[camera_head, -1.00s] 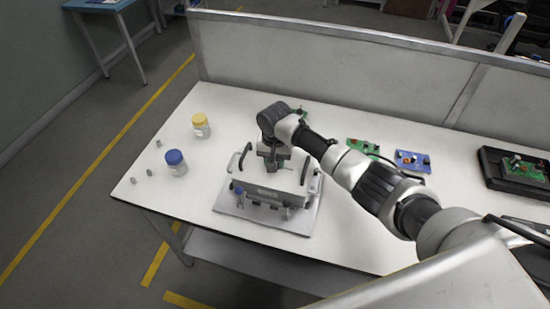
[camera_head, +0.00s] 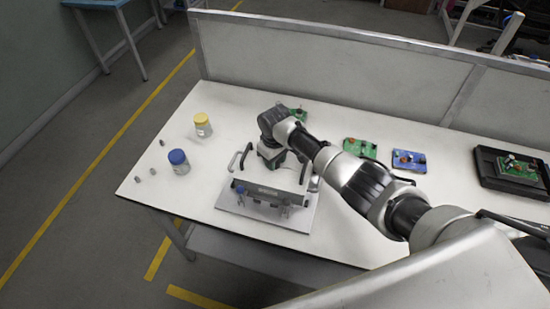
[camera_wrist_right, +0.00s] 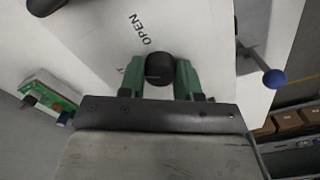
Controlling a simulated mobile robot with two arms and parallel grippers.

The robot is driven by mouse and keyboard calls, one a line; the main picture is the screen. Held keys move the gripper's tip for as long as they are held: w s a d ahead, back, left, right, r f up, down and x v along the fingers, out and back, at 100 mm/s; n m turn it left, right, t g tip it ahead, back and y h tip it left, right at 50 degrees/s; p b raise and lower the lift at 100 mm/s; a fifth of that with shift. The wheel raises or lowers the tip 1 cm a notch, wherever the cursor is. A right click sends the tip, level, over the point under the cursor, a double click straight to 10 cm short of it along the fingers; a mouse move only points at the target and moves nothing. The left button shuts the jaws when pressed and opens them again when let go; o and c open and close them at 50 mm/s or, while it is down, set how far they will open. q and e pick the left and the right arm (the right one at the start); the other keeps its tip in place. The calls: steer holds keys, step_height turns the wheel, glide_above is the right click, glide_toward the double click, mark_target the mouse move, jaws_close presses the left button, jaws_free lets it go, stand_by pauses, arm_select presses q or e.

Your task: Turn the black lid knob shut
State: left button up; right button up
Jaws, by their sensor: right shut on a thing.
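The black lid knob (camera_wrist_right: 159,66) is round and stands on a white lid (camera_wrist_right: 100,45) marked OPEN beside the knob. My right gripper (camera_wrist_right: 159,72) has its green fingers on both sides of the knob, shut on it. In the head view my right gripper (camera_head: 271,160) reaches down onto the grey device (camera_head: 266,192) on the white table; the knob is hidden there by my wrist. The direction the knob points is not clear. My left gripper is not in view.
The device has handles and a blue-ended lever (camera_wrist_right: 274,78). A yellow-lidded jar (camera_head: 203,126) and a blue-lidded jar (camera_head: 179,163) stand to its left. Green (camera_head: 360,147) and blue (camera_head: 409,160) circuit boards and a black tray (camera_head: 489,179) lie to the right. A partition (camera_head: 330,70) runs behind.

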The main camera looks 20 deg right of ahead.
steer(key=n, duration=0.5)
steer(key=shift+n, duration=0.3)
stand_by(0.5)
steer(key=o, duration=0.9)
step_height(320, 180, up, 11)
steer(key=shift+f+b, duration=0.1)
steer(key=shift+b, duration=0.25)
steer(key=shift+f, duration=0.1)
